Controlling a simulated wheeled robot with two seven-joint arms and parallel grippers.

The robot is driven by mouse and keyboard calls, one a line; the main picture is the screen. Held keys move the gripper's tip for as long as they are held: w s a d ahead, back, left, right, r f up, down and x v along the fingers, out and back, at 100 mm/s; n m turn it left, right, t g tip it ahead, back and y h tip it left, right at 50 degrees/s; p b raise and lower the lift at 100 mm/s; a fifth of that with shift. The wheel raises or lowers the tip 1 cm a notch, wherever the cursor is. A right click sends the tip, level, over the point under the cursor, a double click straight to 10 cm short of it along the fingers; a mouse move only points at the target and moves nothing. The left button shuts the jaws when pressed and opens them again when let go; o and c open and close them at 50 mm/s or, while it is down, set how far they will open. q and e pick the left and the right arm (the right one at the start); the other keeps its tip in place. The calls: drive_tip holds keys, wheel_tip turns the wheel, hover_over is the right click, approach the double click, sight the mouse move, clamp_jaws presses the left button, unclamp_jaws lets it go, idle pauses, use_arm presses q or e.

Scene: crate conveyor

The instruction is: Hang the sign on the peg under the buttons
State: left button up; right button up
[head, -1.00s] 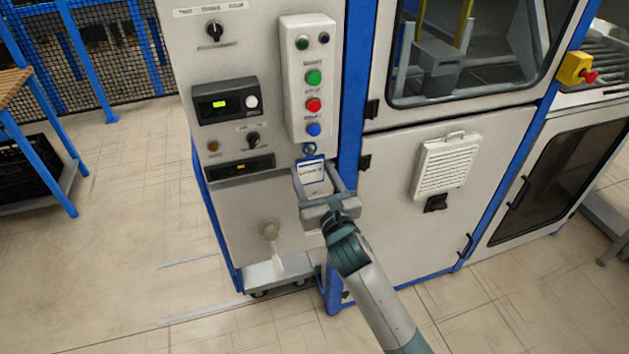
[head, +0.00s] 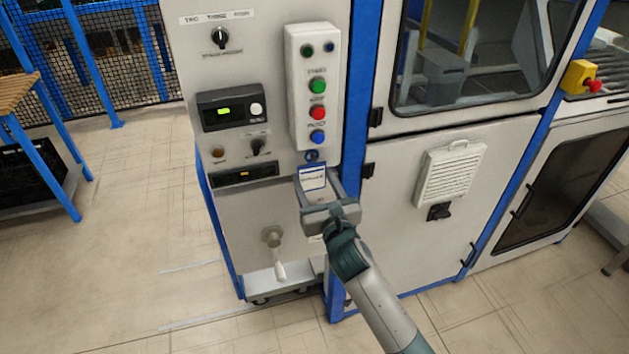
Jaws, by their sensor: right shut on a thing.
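The sign (head: 313,184) is a small white plate with a blue top edge and dark print. My right gripper (head: 314,174) is shut on it, a finger on each side, and holds it roughly upright in front of the cabinet's front panel. The peg (head: 312,156) shows as a small round bluish-grey piece under the button box (head: 304,121), just above the sign's top edge. I cannot tell whether the sign touches the peg. The button box carries a green button (head: 318,86), a red button (head: 317,112) and a blue button (head: 318,137). My left gripper is not in view.
Left of the sign are a display (head: 230,109), a dark slot unit (head: 244,174) and a knob (head: 253,147). A light handle (head: 274,246) sticks out lower down. A vented box (head: 449,174) is on the door to the right. Open floor lies to the left.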

drive_tip(key=o, duration=1.1)
drive_tip(key=shift+v, duration=0.9)
drive_tip(key=b+v, duration=0.3)
drive_tip(key=v, duration=1.2)
drive_tip(key=shift+s+d+b, duration=0.1)
drive_tip(key=shift+s+b, duration=0.2)
drive_tip(key=shift+b, duration=0.05)
